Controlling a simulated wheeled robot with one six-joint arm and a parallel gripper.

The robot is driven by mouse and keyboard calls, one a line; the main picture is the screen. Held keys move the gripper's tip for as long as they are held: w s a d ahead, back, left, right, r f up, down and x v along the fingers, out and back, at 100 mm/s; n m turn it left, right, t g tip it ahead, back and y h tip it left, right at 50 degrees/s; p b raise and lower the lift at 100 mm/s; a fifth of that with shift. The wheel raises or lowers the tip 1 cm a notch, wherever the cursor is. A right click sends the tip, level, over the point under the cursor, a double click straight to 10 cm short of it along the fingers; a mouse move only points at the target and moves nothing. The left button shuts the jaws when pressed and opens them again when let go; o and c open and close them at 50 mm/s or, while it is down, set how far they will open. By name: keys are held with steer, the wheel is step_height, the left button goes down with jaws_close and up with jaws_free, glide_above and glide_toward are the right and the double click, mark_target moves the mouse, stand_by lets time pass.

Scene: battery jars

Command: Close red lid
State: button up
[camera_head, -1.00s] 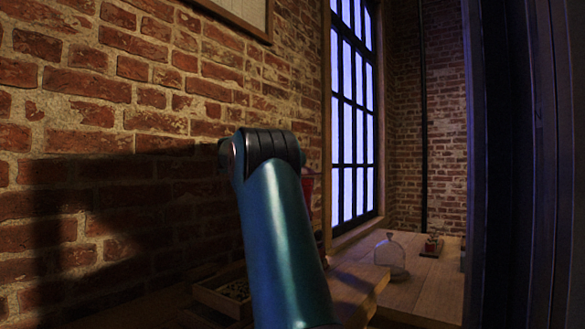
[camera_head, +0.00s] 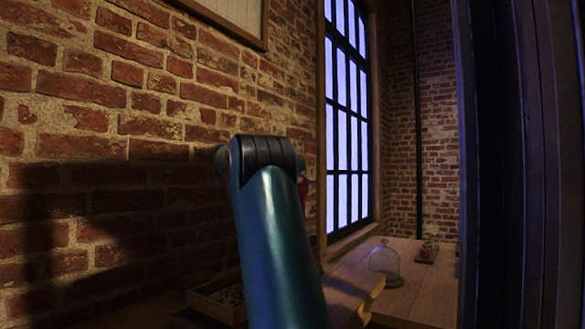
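My teal arm rises through the middle of the view and ends in a dark ribbed joint. My gripper is not visible; it is out of sight beyond the arm. A small red object (camera_head: 302,194) shows just right of the arm's top joint, mostly hidden by it. I cannot tell whether it is the red lid or whether it is open. No battery jar can be made out clearly.
A wooden tray (camera_head: 203,306) with dark contents sits left of the arm. A wooden table (camera_head: 418,288) at the right holds a glass dome (camera_head: 384,262) and a small dark tray (camera_head: 426,256) with red items. A brick wall (camera_head: 100,120) stands close on the left.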

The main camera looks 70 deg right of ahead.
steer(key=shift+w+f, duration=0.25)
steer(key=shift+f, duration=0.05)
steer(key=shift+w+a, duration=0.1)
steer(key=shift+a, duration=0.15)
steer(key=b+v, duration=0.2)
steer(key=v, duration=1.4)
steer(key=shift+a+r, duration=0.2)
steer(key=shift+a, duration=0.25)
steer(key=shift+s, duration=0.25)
